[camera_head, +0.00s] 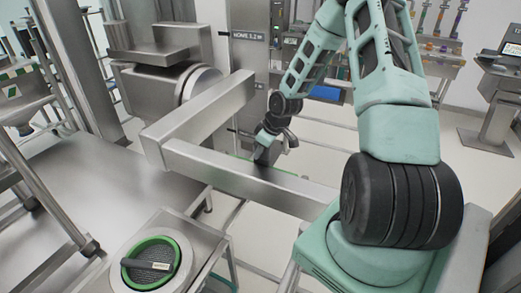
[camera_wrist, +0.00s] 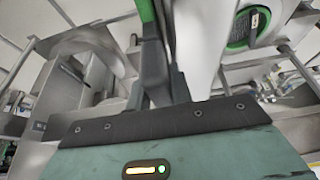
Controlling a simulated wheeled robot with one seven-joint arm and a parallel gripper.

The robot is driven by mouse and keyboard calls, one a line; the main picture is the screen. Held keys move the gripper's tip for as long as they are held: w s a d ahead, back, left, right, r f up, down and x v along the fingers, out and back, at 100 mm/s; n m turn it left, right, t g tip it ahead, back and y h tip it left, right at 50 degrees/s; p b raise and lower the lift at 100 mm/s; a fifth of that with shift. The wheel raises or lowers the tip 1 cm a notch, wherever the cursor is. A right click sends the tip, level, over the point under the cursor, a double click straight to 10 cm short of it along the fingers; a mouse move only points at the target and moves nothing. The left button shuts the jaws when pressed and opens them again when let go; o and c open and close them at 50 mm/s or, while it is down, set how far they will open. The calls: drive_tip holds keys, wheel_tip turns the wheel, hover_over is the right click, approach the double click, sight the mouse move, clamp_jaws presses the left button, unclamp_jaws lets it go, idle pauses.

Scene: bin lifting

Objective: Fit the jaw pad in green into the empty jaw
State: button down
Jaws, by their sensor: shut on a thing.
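My gripper (camera_head: 263,154) is low behind the front steel beam in the head view, and that beam hides part of its tip. In the wrist view my gripper (camera_wrist: 155,45) has its dark fingers together on a narrow green piece, which I take for the green jaw pad (camera_wrist: 146,12). Only a thin green edge of it (camera_head: 240,156) shows over the beam in the head view. The steel beams (camera_head: 240,174) form an angled frame from the lifter. A pale beam (camera_wrist: 197,40) runs close beside the fingers in the wrist view. I cannot tell which part is the empty jaw.
A steel box with a green-ringed round port (camera_head: 138,246) and black handle stands at the front left; the ring (camera_wrist: 236,44) also shows in the wrist view. A steel table (camera_head: 95,190) is at left. A steel column (camera_head: 240,60) stands behind.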

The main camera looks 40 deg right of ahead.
drive_tip(key=shift+f, duration=0.15)
idle(0.4)
drive_tip(key=c, duration=1.2)
unclamp_jaws()
drive_tip(key=shift+o, duration=0.2)
drive_tip(key=v, duration=1.7)
drive_tip(key=shift+s, duration=0.15)
drive_tip(key=shift+d, duration=0.1)
